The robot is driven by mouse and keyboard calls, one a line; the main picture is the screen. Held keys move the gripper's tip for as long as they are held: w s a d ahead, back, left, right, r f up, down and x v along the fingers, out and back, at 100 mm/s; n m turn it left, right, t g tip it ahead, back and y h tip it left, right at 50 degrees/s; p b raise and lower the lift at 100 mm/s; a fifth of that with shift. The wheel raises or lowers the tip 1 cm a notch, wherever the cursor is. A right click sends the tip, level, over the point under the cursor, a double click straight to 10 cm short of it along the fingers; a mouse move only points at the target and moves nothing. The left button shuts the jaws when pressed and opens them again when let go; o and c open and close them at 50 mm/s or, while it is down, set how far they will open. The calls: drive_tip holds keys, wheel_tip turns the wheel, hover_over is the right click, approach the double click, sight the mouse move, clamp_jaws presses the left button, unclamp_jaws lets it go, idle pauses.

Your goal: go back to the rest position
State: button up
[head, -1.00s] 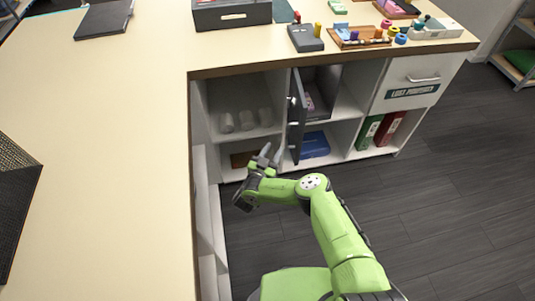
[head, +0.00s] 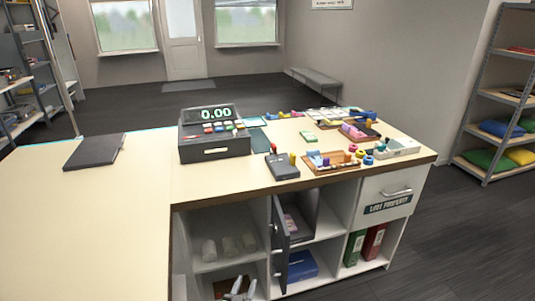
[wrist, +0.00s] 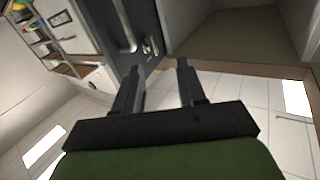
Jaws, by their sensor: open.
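My gripper (wrist: 157,72) is open in the wrist view, with its two dark fingers apart and nothing between them. In the head view only the tips of my gripper (head: 238,292) show at the bottom edge, in front of the lower shelves of the counter. The rest of my arm is out of the head view. A dark cabinet door (head: 281,245) stands open close to the right of the gripper in the head view. I cannot tell the exact gap between them.
The counter top (head: 110,215) carries a cash register (head: 214,145), a card terminal (head: 282,167), a dark folder (head: 95,151) and trays of small items. A drawer labelled lost property (head: 388,206) is shut. Open floor (head: 450,240) lies right of the counter. A shelf rack (head: 505,120) stands beyond.

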drive_tip(key=w+a+r+n+g+y, duration=0.1)
drive_tip(key=w+a+r+n+y, duration=0.2)
drive_tip(key=r, duration=0.4)
drive_tip(key=w+a+r+n+g+y, duration=0.1)
drive_tip(key=a+r+n+y, duration=0.1)
drive_tip(key=r+y, duration=0.35)
drive_tip(key=w+a+r+n+g+y, duration=0.1)
drive_tip(key=w+a+r+n+y, duration=0.15)
drive_tip(key=r, duration=0.65)
drive_tip(key=s+d+r+n+g, duration=0.2)
drive_tip(key=s+d+r+n, duration=0.15)
drive_tip(key=r, duration=0.35)
drive_tip(key=s+d+r+m+g+h+p, duration=0.1)
drive_tip(key=s+d+r+m+g+h, duration=0.15)
drive_tip(key=s+d+r, duration=0.45)
drive_tip(key=s+d+r+m+g+h+p, duration=0.1)
drive_tip(key=s+d+r+h, duration=0.25)
drive_tip(key=s+d, duration=0.65)
drive_tip(key=s+d+f+m+g, duration=0.1)
drive_tip(key=s+d+m, duration=0.1)
drive_tip(key=s+d, duration=0.3)
drive_tip(key=s+d+m+g+h, duration=0.1)
drive_tip(key=s+d, duration=0.4)
drive_tip(key=s, duration=0.8)
drive_tip(key=shift+s+d+f+m+g, duration=0.15)
drive_tip(key=shift+s+f+m+g, duration=0.25)
drive_tip(key=shift+m+g, duration=0.25)
